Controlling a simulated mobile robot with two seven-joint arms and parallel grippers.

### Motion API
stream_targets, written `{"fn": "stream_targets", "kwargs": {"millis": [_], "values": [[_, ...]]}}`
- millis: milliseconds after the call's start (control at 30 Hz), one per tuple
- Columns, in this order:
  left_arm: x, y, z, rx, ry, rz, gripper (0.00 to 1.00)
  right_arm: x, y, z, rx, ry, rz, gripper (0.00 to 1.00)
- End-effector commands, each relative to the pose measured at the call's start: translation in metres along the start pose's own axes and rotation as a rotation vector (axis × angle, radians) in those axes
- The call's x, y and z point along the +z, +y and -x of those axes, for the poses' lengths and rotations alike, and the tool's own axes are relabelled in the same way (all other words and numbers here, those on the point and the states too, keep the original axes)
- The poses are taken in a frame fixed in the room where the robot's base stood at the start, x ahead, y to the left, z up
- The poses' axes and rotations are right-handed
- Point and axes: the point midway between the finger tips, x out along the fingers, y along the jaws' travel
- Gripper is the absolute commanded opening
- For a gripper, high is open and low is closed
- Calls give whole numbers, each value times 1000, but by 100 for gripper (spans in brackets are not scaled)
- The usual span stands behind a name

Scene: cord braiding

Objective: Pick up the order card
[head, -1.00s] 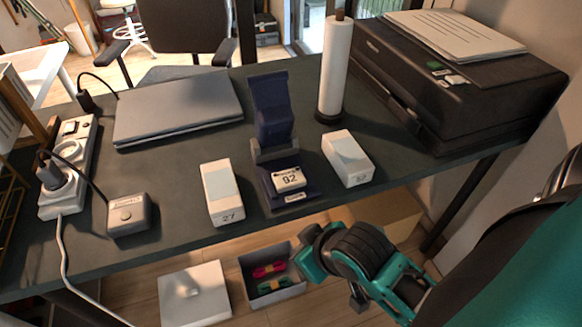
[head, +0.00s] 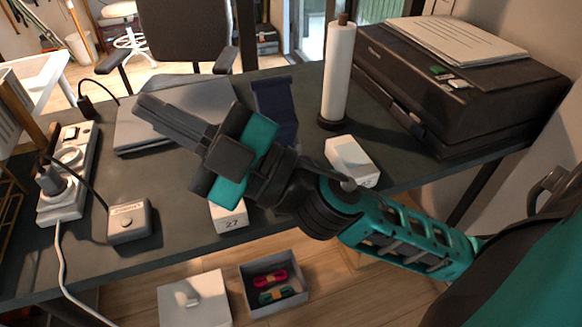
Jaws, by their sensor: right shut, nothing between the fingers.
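The dark blue stand (head: 275,100) is on the table, and only its upper part shows. Its lower front, where a small white card marked with a number showed a second ago, is hidden behind my right arm, so I cannot see the order card now. My right gripper (head: 143,106) is shut and empty, its fingers pointing up and left over the closed laptop, left of the stand. My left gripper is not in view.
A white box (head: 230,218) is partly covered by my right arm; another white box (head: 351,160) is right of the stand. A paper roll (head: 337,75) and a printer (head: 450,90) stand behind. A power strip (head: 68,165) is at left. An open box (head: 275,290) with cords is below.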

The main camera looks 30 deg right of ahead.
Motion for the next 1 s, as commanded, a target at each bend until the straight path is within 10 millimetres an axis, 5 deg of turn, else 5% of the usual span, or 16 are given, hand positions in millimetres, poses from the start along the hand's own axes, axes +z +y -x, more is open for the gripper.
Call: {"fn": "stream_targets", "kwargs": {"millis": [100,200,333,433,567,700,833,1000], "values": [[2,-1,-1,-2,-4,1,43,-45,-45,5,-264,272,145,0],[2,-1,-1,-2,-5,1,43,-58,-88,29,-530,429,266,0],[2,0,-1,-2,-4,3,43,-38,-135,78,-924,520,436,0],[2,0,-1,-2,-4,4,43,3,-150,122,-1241,488,575,0],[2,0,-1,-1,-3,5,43,68,-136,174,-1615,319,747,0],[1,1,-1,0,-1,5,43,122,-95,212,-1892,61,888,0],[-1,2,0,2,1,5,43,147,-61,232,-2025,-130,962,0],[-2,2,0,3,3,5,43,160,-42,238,-2078,-233,995,0]]}}
